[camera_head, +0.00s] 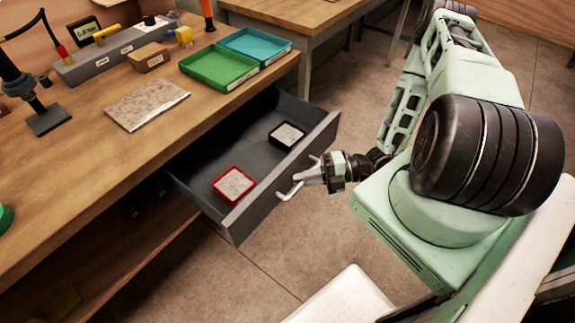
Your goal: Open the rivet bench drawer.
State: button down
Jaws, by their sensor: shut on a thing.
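The rivet bench drawer (209,192) is grey and stands pulled out from under the wooden bench top. Its inside is in view, with a red tray (234,184) and a black tray (287,135) lying on its floor. A pale handle (288,194) sits on the outer face of the drawer front. My gripper (312,174) is at this handle, to the right of the drawer front, and is shut on it. The fingertips are small in the picture, and part of the handle is hidden behind them.
The wooden bench (90,165) carries a green tray (219,68), a blue tray (255,45), a cardboard box (148,57) and a metallic sheet (146,103). A second table (300,14) stands behind. Bare floor lies below and right of the drawer. A white surface (340,299) is at the bottom.

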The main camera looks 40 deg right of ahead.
jog(key=shift+s+d, duration=0.2)
jog(key=shift+s, duration=0.4)
jog(key=shift+s+d, duration=0.15)
jog(key=shift+s, duration=0.45)
jog(key=c, duration=1.8)
grip_release()
jog(key=shift+o, duration=0.2)
jog(key=b+v, duration=0.2)
jog(key=v, duration=1.5)
jog(key=shift+d+b, duration=0.2)
jog(key=shift+b, duration=0.1)
jog(key=shift+r, duration=0.1)
